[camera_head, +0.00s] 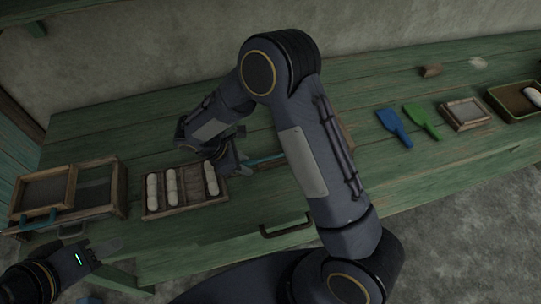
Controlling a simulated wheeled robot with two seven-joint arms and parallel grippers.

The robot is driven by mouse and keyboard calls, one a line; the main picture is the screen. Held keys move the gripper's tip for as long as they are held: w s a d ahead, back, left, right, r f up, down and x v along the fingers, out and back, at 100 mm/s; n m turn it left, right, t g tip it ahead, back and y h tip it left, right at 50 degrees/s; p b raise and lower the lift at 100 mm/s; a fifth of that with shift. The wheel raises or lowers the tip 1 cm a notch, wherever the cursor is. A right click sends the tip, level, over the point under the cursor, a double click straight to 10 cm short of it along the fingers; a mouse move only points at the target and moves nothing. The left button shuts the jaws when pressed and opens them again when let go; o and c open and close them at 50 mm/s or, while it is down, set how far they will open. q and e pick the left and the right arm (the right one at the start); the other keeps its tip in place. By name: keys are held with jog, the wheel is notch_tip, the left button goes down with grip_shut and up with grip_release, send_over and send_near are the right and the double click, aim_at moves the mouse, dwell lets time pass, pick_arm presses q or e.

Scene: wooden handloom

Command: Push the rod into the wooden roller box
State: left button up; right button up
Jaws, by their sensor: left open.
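The wooden roller box (187,208) is a shallow tray on the green table, left of centre. Several pale rolls lie in it, roughly front to back; the rightmost roll (211,179) sits beside my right gripper. My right gripper (224,165) reaches down at the box's back right corner; its fingertips are partly hidden, and I cannot tell whether it touches a roll. A thin blue bar (264,160) shows just right of it, partly covered by my arm; I cannot tell which piece is the rod. My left gripper (108,247) is open and empty at the lower left, by the table's front edge.
A wooden framed box (118,188) with a blue handle stands left of the roller box. A blue scraper (394,127), a green scraper (422,119), a small framed tray (465,113) and a green tray (508,118) lie at right. My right arm covers the table's middle.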

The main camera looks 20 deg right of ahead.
aim_at(281, 155)
grip_shut()
jog(key=d, duration=0.3)
jog(key=s+d, duration=0.1)
jog(key=d, duration=0.7)
jog(key=shift+s+d+b, duration=0.1)
jog(key=shift+s+b, duration=0.05)
jog(key=shift+b, duration=0.15)
jog(key=shift+o, duration=1.3)
grip_release()
jog(key=shift+r, duration=0.1)
jog(key=p+v, duration=0.4)
jog(key=v, duration=0.3)
jog(key=shift+p, duration=0.35)
